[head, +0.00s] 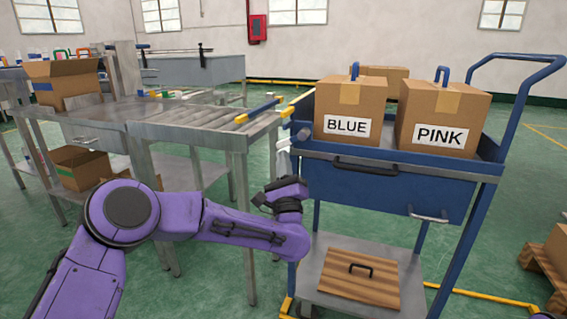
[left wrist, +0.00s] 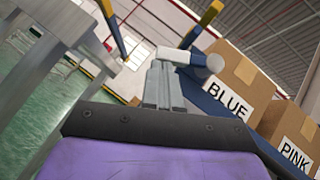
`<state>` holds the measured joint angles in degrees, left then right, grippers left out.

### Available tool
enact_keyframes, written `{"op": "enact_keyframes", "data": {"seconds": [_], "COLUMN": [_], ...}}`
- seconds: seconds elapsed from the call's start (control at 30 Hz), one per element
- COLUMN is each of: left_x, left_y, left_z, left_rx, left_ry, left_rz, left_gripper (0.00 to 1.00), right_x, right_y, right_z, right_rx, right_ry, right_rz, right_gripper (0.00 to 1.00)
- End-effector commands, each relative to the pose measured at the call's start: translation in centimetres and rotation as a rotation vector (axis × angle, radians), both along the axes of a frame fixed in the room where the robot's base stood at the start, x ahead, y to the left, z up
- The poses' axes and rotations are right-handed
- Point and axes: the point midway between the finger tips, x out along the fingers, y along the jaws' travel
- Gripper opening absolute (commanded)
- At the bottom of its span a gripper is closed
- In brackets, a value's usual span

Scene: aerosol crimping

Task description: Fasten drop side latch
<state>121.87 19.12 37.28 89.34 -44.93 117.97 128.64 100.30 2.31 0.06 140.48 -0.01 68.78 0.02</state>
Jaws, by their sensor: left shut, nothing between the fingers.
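The blue cart (head: 487,205) stands at the right. Its blue side panel (head: 375,190) lies below the grey front strip, with a dark bar and a light handle (head: 428,217) on it. A grey rounded knob on a blue bar (head: 302,134) is at the cart's front left corner; it also shows in the left wrist view (left wrist: 205,65); I cannot tell if it is the latch. My left gripper (head: 283,147) is just left of and below this knob, shut and empty. My right gripper is out of view.
Boxes labelled BLUE (head: 350,105) and PINK (head: 445,112) stand on the cart top. A wooden board (head: 345,285) lies on its lower shelf. A roller conveyor table (head: 190,125) is close on the left. A pallet (head: 550,262) is at the far right.

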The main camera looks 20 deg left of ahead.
Motion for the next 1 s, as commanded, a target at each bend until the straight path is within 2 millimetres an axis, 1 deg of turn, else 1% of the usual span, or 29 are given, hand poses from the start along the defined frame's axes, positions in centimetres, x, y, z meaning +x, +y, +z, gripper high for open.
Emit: {"op": "enact_keyframes", "data": {"seconds": [0.77, 1.0], "left_x": [0.0, 0.0], "left_y": [0.8, 1.5], "left_z": [0.5, 1.1], "left_rx": [0.124, 0.228], "left_ry": [-0.005, -0.009], "left_rz": [0.002, 0.002], "left_gripper": [0.00, 0.00], "right_x": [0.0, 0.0], "right_y": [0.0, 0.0], "right_z": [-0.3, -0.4], "right_rx": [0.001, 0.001], "right_ry": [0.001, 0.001], "right_rz": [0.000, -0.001], "right_gripper": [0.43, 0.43]}}
